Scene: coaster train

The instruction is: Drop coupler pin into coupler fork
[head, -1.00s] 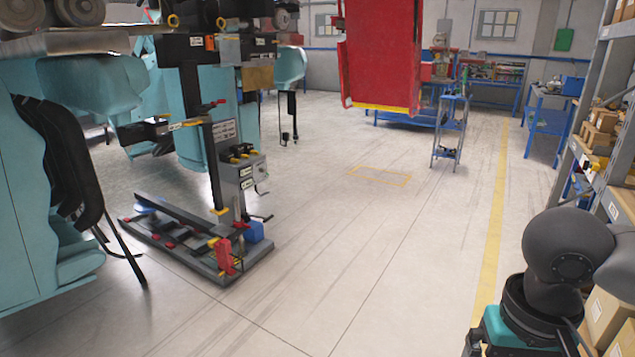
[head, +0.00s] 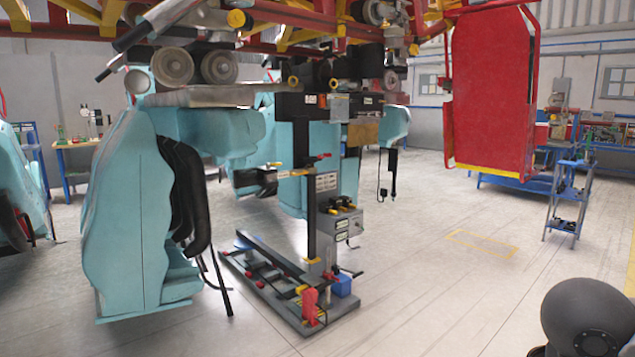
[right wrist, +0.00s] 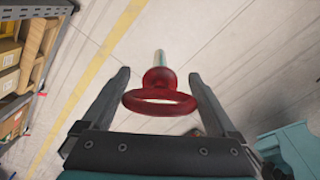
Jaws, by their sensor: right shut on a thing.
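The coupler pin (right wrist: 160,102) shows in the right wrist view as a dark red ring handle and knob with a short silver shaft. My right gripper (right wrist: 159,75) is shut on it, one dark finger on each side, and the shaft points away from the camera over the floor. In the head view, black coupling hardware (head: 325,105) hangs between the teal cars under the track. I cannot make out the coupler fork there for certain. My left gripper is not in view, and the right one is outside the head view.
A grey wheeled stand (head: 322,235) with a low base is on the floor beneath the hardware. A teal car (head: 135,215) hangs left of it, a red panel (head: 492,95) to the right. A blue cart (head: 567,195) stands farther right.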

